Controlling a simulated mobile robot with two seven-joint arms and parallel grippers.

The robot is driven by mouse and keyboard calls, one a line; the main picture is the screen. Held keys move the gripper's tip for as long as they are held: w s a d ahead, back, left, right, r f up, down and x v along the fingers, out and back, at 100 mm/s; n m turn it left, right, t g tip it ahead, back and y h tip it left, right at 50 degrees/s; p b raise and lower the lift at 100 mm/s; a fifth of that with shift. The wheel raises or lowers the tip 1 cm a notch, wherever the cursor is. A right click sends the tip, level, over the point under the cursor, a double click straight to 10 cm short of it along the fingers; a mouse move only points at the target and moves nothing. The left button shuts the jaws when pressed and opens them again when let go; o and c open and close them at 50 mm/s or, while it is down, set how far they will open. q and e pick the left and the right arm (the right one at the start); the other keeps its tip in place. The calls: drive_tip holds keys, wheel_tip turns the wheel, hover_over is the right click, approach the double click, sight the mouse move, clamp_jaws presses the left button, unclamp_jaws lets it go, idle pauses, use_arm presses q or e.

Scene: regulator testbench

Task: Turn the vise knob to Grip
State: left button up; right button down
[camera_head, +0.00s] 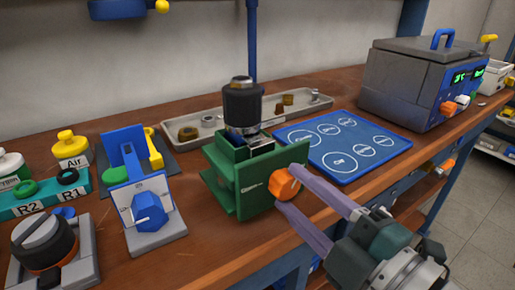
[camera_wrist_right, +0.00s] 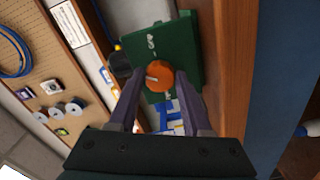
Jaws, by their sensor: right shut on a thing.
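The green vise (camera_head: 240,180) stands on the wooden bench and holds a black cylindrical regulator (camera_head: 243,103). Its orange knob (camera_head: 285,185) is on the face toward my right arm. My right gripper (camera_head: 288,188) has its two purple fingers on either side of the knob and is shut on it. In the right wrist view the orange knob (camera_wrist_right: 159,76) sits between the fingers, with a pale pointer line and white lettering on the green face (camera_wrist_right: 150,48). The lettering is too small to read surely. My left gripper is not in view.
A blue mat (camera_head: 342,145) with white circles lies right of the vise. A grey box machine (camera_head: 420,82) stands at the back right. A blue knob fixture (camera_head: 150,212) and an orange-and-black dial (camera_head: 45,240) stand left. A grey tray (camera_head: 215,125) with small parts lies behind.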

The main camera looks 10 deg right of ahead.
drive_tip(key=m+p, duration=0.1)
drive_tip(key=m, duration=0.5)
drive_tip(key=shift+p, duration=0.4)
drive_tip(key=m+p, duration=0.1)
drive_tip(key=m, duration=0.4)
drive_tip(key=shift+a, duration=0.1)
drive_tip(key=shift+m, duration=0.4)
drive_tip(key=shift+c, duration=1.7)
unclamp_jaws()
drive_tip(key=v, duration=1)
